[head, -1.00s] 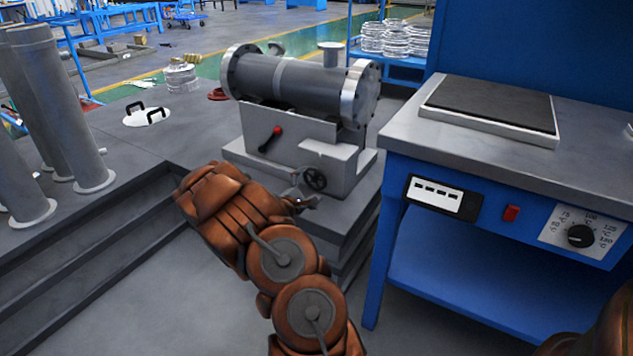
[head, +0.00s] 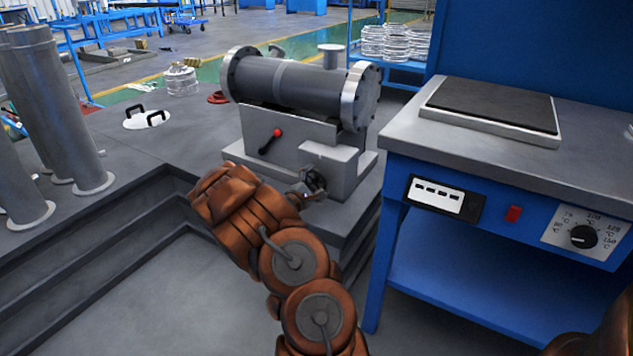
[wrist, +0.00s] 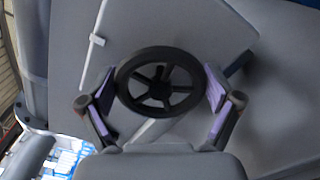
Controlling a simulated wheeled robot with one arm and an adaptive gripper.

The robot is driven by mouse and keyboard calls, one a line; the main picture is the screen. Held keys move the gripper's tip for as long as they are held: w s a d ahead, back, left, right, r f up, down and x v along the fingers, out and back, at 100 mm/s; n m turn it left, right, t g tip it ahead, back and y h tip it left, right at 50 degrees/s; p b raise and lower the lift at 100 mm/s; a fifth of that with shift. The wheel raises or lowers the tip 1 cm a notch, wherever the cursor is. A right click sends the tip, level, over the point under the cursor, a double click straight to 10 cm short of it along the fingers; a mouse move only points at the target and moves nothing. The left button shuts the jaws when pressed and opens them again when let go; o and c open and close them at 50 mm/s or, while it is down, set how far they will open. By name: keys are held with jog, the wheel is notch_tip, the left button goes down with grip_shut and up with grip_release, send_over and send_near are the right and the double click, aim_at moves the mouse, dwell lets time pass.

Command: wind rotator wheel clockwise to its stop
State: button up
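The rotator wheel is a small dark spoked handwheel on the front of the grey rotator base (head: 340,165). In the wrist view the wheel (wrist: 158,82) faces me near the middle, with its rim and spokes in sight. My gripper (wrist: 160,90) is open, with one purple-padded finger on each side of the rim. The pads are very near the rim; I cannot tell whether either touches. In the head view my gripper (head: 312,188) is at the wheel, partly hiding it. A flanged grey shell (head: 300,82) lies on top of the rotator.
A red-knobbed lever (head: 271,140) is on the base, left of the wheel. A blue bench (head: 400,240) with a hot plate (head: 490,108) stands close on the right. Grey pipes (head: 60,110) and a white handled disc (head: 147,118) are on the left.

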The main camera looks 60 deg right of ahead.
jog(key=c, duration=0.5)
